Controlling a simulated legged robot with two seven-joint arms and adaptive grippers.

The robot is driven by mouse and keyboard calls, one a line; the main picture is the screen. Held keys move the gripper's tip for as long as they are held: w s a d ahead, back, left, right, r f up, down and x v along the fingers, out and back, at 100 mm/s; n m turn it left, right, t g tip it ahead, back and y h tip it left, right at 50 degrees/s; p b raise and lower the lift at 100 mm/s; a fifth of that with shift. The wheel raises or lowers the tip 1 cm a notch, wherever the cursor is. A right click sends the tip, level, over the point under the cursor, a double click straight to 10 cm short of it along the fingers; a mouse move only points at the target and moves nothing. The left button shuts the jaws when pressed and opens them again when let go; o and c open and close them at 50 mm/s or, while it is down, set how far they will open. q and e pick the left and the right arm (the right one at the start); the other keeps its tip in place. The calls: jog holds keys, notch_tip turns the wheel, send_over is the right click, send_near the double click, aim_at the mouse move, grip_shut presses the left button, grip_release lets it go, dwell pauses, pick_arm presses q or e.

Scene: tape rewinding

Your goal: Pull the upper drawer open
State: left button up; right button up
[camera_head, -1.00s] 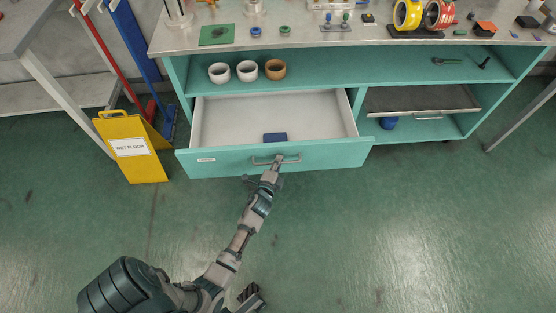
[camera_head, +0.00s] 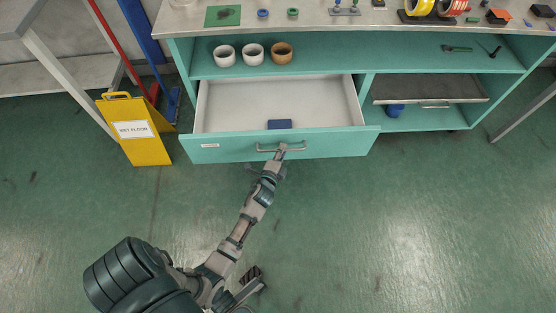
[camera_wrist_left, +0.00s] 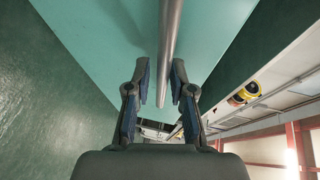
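The upper drawer (camera_head: 230,149) is a wide teal-fronted drawer with a pale inside, in the left half of the bench. It stands well out from the cabinet. Its metal bar handle (camera_head: 266,150) is on the front face. In the left wrist view, the handle bar (camera_wrist_left: 170,45) runs between the two fingers of the gripper (camera_wrist_left: 162,85). The fingers are apart, with a gap beside the bar on the left and the right finger close to it.
Several cups (camera_head: 253,54) stand on the shelf above. A yellow wet floor sign (camera_head: 135,132) stands left of the drawer. The green floor in front is clear.

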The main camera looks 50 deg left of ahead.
pick_arm(q)
jog(key=v, duration=1)
jog(key=shift+s+d, duration=0.25)
jog(key=shift+s, duration=0.1)
jog(key=shift+f, duration=0.1)
